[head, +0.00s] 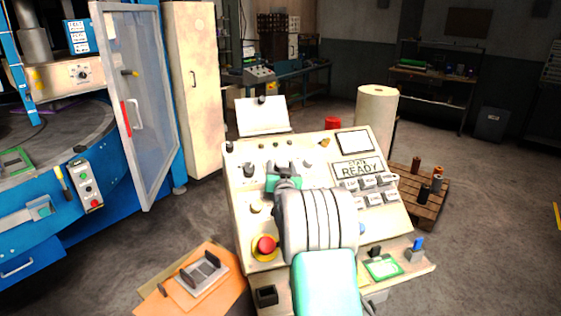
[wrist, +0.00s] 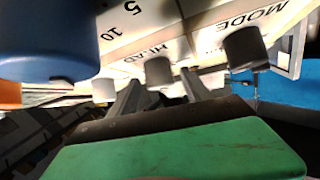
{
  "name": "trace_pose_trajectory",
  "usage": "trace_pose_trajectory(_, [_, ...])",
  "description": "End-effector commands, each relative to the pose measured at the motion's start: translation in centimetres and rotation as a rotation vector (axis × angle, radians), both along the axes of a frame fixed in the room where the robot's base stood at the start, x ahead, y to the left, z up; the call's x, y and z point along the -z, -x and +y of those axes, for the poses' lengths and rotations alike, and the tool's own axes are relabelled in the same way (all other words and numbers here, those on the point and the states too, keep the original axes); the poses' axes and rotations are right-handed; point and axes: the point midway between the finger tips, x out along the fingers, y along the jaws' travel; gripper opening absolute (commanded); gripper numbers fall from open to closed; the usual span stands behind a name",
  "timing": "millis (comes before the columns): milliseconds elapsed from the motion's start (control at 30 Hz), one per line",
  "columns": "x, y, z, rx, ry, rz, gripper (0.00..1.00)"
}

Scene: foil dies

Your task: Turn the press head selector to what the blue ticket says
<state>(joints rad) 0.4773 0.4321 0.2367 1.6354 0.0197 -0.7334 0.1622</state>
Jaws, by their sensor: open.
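In the wrist view a small grey knob (wrist: 158,71) stands on the cream panel beside the upside-down word HEAD. My gripper (wrist: 162,80) is open, with one finger on each side of this knob; I cannot tell whether they touch it. A similar grey knob (wrist: 246,48) under the word MODE is to the right. In the head view my gripper (head: 284,183) is over the upper left of the console (head: 240,205), and my arm hides much of the panel. A blue card (head: 79,36) with white labels hangs on the press at left; its writing is unreadable, and I cannot tell whether it is the ticket.
A large blue knob (wrist: 48,40) is close at the left of the wrist view. A red stop button (head: 265,246) is beside my arm on the console. The display (head: 360,169) reads READY. A clear door (head: 140,110) stands open on the blue press at left.

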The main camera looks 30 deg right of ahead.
Motion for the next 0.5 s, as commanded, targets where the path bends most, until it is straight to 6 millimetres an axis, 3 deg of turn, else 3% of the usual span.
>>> trace_pose_trajectory(133, [-0.09,-1.11,-0.58,0.000,0.000,0.000,0.57])
trace_pose_trajectory(367, [-0.02,-1.24,-0.62,-0.001,0.000,0.000,0.57])
trace_pose_trajectory(500, [-0.02,-1.23,-0.62,-0.001,0.000,0.000,0.47])
